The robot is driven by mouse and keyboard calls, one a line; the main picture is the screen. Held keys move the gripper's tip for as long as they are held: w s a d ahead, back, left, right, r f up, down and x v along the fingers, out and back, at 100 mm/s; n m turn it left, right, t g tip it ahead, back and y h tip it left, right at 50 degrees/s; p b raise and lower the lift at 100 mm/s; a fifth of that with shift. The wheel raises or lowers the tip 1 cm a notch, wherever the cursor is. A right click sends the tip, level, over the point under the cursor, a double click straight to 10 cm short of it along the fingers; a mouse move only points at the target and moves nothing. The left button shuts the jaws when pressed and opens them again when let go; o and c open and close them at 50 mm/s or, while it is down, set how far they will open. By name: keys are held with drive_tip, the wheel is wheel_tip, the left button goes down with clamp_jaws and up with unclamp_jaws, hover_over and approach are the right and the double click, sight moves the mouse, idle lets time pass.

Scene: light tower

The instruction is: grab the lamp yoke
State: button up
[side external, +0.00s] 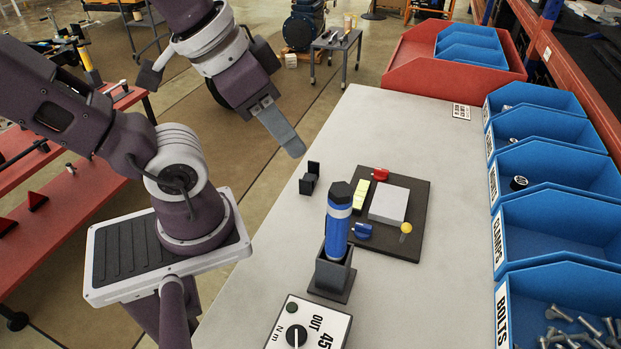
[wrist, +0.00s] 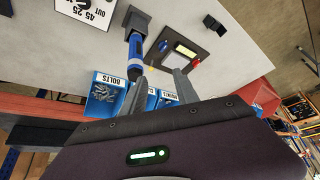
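A small black U-shaped bracket, which looks like the lamp yoke (side external: 310,179), stands on the pale bench near its left edge. It also shows near the top right of the wrist view (wrist: 215,24). My gripper (side external: 292,146) is above the bench's left edge, up and left of the bracket in the side view, and not touching it. In the wrist view my gripper (wrist: 160,76) has its two fingers apart with nothing between them.
A blue cylinder (side external: 338,226) stands upright in a black holder (side external: 332,274). Behind it lies a dark board (side external: 420,215) with coloured knobs. A white dial box (side external: 308,328) is at the front. Blue bins (side external: 545,220) line the right side. Bare bench surrounds the bracket.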

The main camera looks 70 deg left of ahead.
drive_tip(key=o, duration=1.4)
drive_tip(key=shift+c, duration=0.2)
drive_tip(key=m+g, duration=0.6)
drive_tip(key=m, duration=0.2)
hover_over(310, 177)
drive_tip(key=f, duration=2.2)
drive_tip(key=shift+s+a+f, duration=0.25)
drive_tip(key=shift+a, duration=0.1)
drive_tip(key=f, duration=0.7)
drive_tip(key=shift+w+d+f, duration=0.25)
drive_tip(key=shift+f, duration=0.1)
